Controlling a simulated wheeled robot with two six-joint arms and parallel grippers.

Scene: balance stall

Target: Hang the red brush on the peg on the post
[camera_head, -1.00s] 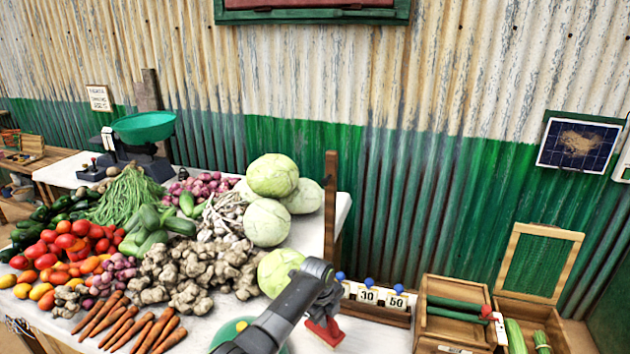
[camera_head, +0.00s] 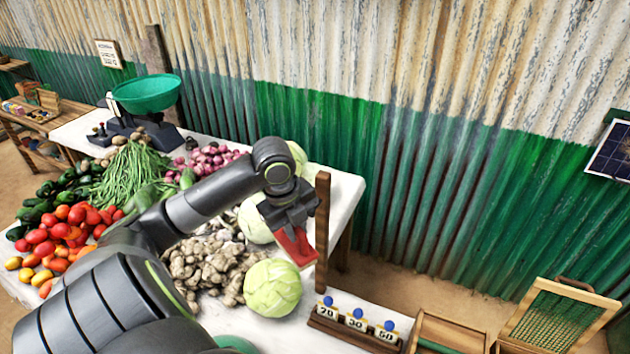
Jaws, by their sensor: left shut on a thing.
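My left gripper (camera_head: 290,222) is shut on the red brush (camera_head: 296,246) and holds it up in the air, tilted, above the table. The brush's upper part is hidden in the jaws. The brown wooden post (camera_head: 322,230) stands upright at the table's right edge, just right of the brush. In this view the brush's edge comes close to the post; I cannot tell whether they touch. The peg on the post cannot be made out. My right gripper is not in view.
Cabbages (camera_head: 272,287), ginger (camera_head: 209,268), tomatoes and other vegetables crowd the table (camera_head: 347,190). A green scale pan (camera_head: 146,93) stands at the back left. Numbered blocks with blue knobs (camera_head: 355,321) and wooden boxes (camera_head: 447,334) lie at the lower right. The wall stands behind.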

